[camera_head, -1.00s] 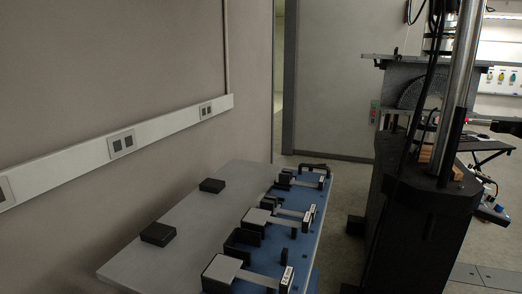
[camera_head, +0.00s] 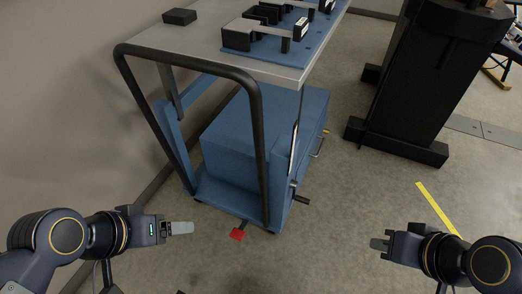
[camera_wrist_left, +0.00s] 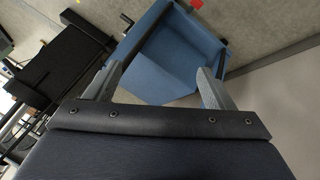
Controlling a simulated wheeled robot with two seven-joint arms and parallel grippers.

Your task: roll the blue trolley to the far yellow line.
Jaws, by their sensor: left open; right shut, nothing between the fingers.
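The blue trolley (camera_head: 245,145) stands ahead, with a grey top (camera_head: 205,42), a blue lower box and a black tubular push handle (camera_head: 190,56) at its near end. Its blue body also shows in the left wrist view (camera_wrist_left: 175,60), beyond my fingers. A yellow line (camera_head: 438,208) lies on the floor to its right; I cannot tell if this is the far one. My left gripper (camera_head: 182,228) is open and empty, in front of the handle's lower left and apart from it. My right gripper (camera_head: 379,244) is shut and empty, right of the trolley and clear of it.
A red piece (camera_head: 237,234) shows low at the trolley's near end. A wall (camera_head: 70,110) runs close along the left. A black machine base (camera_head: 430,85) stands at the back right. Floor (camera_head: 345,195) between trolley and yellow line is clear.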

